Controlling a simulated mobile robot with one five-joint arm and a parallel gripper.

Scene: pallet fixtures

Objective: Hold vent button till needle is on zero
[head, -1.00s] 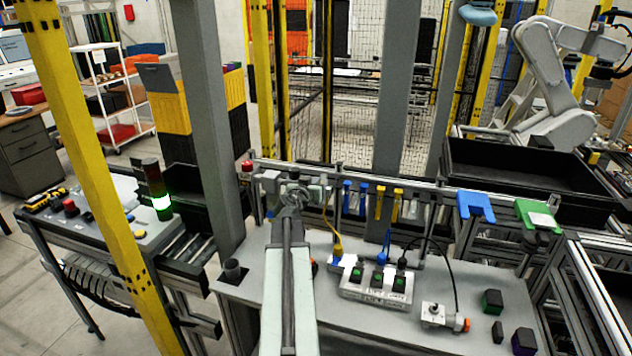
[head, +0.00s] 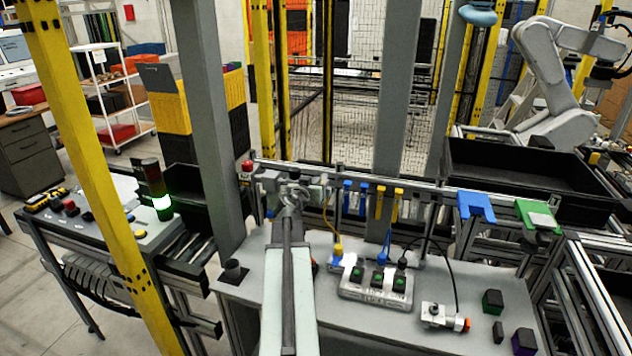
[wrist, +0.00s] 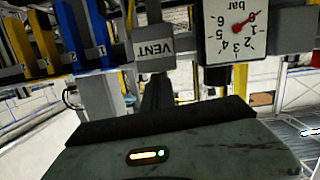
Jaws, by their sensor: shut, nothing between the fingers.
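The grey block labelled VENT (wrist: 154,48) hangs at the top middle of the wrist view. The button itself is hidden. The square white pressure gauge (wrist: 236,30) marked "bar" is to its right. Its red needle points up and right in the picture; I cannot read surely which number it is on. My gripper (wrist: 157,90) is shut and empty, with its dark fingers reaching up to the VENT block. I cannot tell whether they press on it. In the head view my gripper (head: 291,195) is at the grey fittings on the rail.
Blue and yellow numbered tags (wrist: 82,32) hang left of the VENT block. On the bench are a white box with green switches (head: 376,284), a small box with an orange knob (head: 440,316), and dark blocks at the right. A yellow post (head: 92,170) stands left.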

